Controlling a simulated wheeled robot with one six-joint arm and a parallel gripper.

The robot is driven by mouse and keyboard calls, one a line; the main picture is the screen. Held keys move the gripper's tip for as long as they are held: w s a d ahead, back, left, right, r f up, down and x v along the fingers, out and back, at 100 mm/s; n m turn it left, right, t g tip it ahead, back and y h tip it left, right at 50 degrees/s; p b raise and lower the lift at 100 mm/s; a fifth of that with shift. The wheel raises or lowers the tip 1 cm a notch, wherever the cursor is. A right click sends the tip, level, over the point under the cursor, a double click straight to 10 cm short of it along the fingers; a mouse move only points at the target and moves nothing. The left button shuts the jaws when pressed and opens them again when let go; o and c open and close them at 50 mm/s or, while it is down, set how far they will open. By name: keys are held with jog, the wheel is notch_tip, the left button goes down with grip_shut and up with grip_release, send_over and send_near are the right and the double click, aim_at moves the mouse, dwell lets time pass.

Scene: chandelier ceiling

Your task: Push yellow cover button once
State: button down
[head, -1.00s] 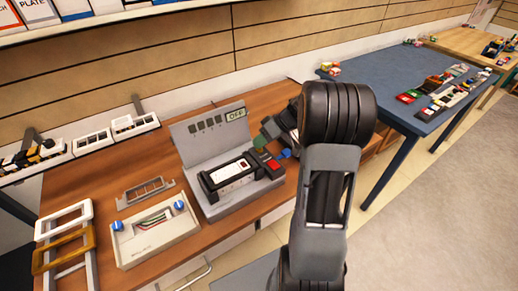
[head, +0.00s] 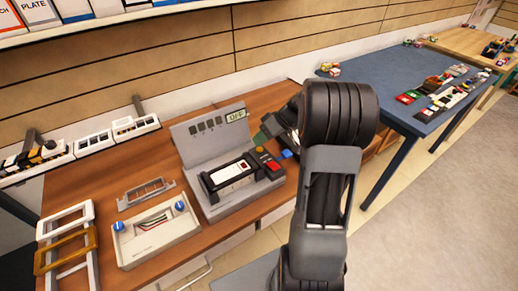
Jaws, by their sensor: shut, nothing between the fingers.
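A grey machine (head: 225,197) with an upright back panel stands on the wooden table, and its small display (head: 236,115) reads OFF. A small yellowish button (head: 259,149) sits at the right of the machine, just behind a larger red button (head: 273,165). I cannot tell whether a cover is separate from it. My gripper (head: 263,138) is shut and empty, just behind and above the yellowish button. Its tips look slightly apart from the button. My black arm hides part of the gripper and the table's right end.
A blue part (head: 287,154) lies right of the red button. A white box with blue knobs (head: 155,237), a grey holder (head: 146,193) and frames (head: 66,241) are left of the machine. A blue table (head: 400,95) with small items stands right, beside open floor.

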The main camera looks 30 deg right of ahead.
aim_at(260, 148)
jog(key=shift+r, duration=0.15)
jog(key=shift+r+p, duration=1.3)
jog(key=shift+r, duration=1.1)
jog(key=shift+d+f+m, duration=0.1)
jog(key=shift+f+m, duration=0.05)
jog(key=shift+m, duration=0.45)
jog(key=s+f+m, duration=0.1)
jog(key=s+f+m+h, duration=0.1)
jog(key=m, duration=0.1)
jog(key=shift+d+f+g, duration=0.35)
jog(key=shift+g, duration=0.05)
jog(key=s+m+h, duration=0.1)
jog(key=s+a+m+h, duration=0.1)
jog(key=s, duration=0.1)
jog(key=s+m+g+h, duration=0.1)
jog(key=shift+s+a, duration=0.3)
jog(key=shift+s, duration=0.05)
jog(key=s+a+r+n+t+h+p, duration=0.2)
jog(key=s+a+r+h, duration=0.2)
jog(key=s+a+r, duration=0.3)
jog(key=s+a, duration=0.2)
jog(key=s, duration=0.1)
jog(key=shift+a+r+t+h, duration=0.3)
jog(key=shift+r+h, duration=0.05)
jog(key=shift+h, duration=0.05)
